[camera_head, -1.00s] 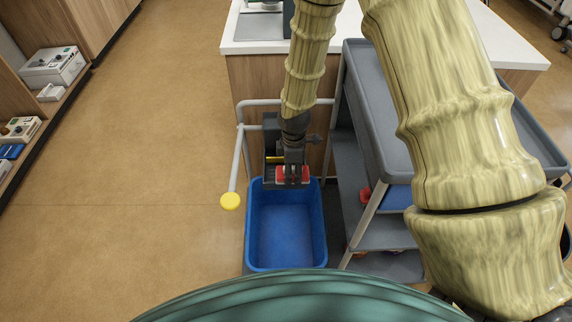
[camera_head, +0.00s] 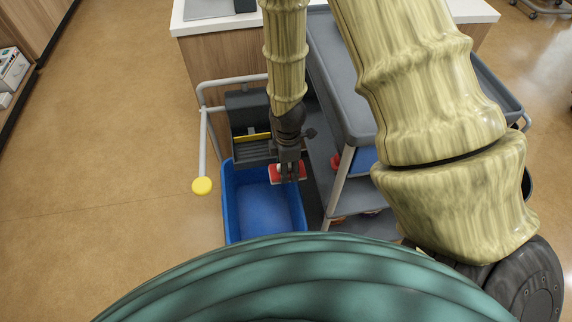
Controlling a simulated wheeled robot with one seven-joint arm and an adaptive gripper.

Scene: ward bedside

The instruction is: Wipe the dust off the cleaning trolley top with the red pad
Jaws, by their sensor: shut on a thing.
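My gripper (camera_head: 289,174) points down and is shut on the red pad (camera_head: 276,173), which has a pale edge. It holds the pad over the right back part of the blue bucket (camera_head: 263,208), beside the trolley. The cleaning trolley's grey top (camera_head: 343,92) lies to the right of my gripper. My yellowish arm covers much of it, and I cannot make out dust on the part that shows.
A grey wringer (camera_head: 245,110) with a yellow bar stands behind the bucket. A white-topped wooden counter (camera_head: 215,50) is behind. The floor at left is clear.

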